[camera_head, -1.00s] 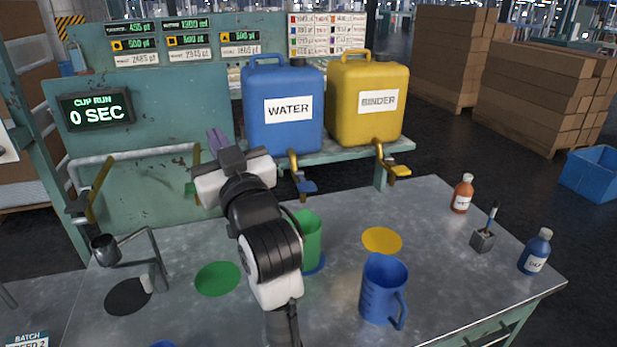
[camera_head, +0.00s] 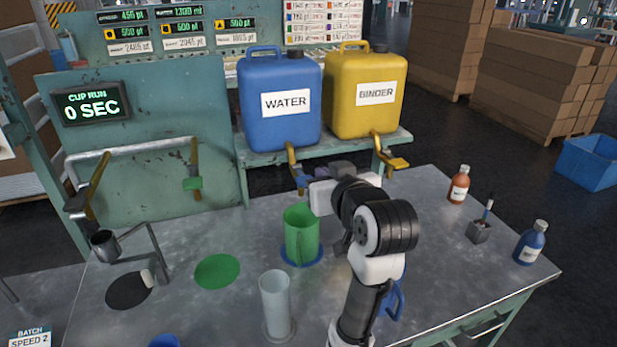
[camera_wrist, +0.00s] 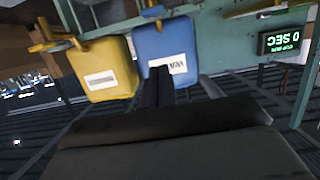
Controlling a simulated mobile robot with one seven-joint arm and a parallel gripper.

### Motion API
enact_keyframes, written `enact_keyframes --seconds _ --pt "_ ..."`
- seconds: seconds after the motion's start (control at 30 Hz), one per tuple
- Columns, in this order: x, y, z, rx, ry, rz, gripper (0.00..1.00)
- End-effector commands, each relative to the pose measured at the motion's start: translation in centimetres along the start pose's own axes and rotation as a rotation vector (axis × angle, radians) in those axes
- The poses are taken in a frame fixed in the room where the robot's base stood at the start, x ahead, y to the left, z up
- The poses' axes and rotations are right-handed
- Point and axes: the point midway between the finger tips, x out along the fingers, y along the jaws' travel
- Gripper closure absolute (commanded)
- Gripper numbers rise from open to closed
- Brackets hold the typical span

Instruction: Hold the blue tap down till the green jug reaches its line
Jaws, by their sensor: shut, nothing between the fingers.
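The blue tap (camera_head: 299,178) hangs on a brass pipe below the blue WATER container (camera_head: 281,104); its lever is partly hidden by my gripper. The green jug (camera_head: 301,238) stands upright on a blue disc (camera_head: 289,254) below the tap. Its line and any liquid inside cannot be made out. My gripper (camera_head: 335,174) is just right of the blue tap; whether it touches the lever cannot be told. In the upside-down wrist view its dark fingers (camera_wrist: 157,88) are shut and empty, in front of the WATER container.
The yellow BINDER container (camera_head: 364,98) has its yellow tap (camera_head: 397,164) to the right. A blue jug (camera_head: 395,300) is mostly behind my arm. A clear cylinder (camera_head: 276,305) stands at the front. A green disc (camera_head: 217,271) lies bare. The cup display (camera_head: 91,103) reads 0 SEC.

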Motion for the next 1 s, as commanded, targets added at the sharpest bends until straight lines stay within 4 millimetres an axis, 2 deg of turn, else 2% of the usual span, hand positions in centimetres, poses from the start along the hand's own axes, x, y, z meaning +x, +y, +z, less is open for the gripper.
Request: enact_keyframes --seconds 0.17,0.27,0.6,0.8,1.0 --pt "1.3 -0.1 -0.1 0.002 -0.002 -0.003 1.0" --pt "3.0 -0.2 -0.1 0.001 -0.005 -0.004 1.0" --pt "10.4 -0.2 -0.2 0.001 -0.005 -0.004 1.0" --pt "10.7 -0.1 2.5 0.002 -0.003 -0.001 1.0" --pt "10.9 -0.1 3.7 0.0 -0.001 -0.001 1.0"
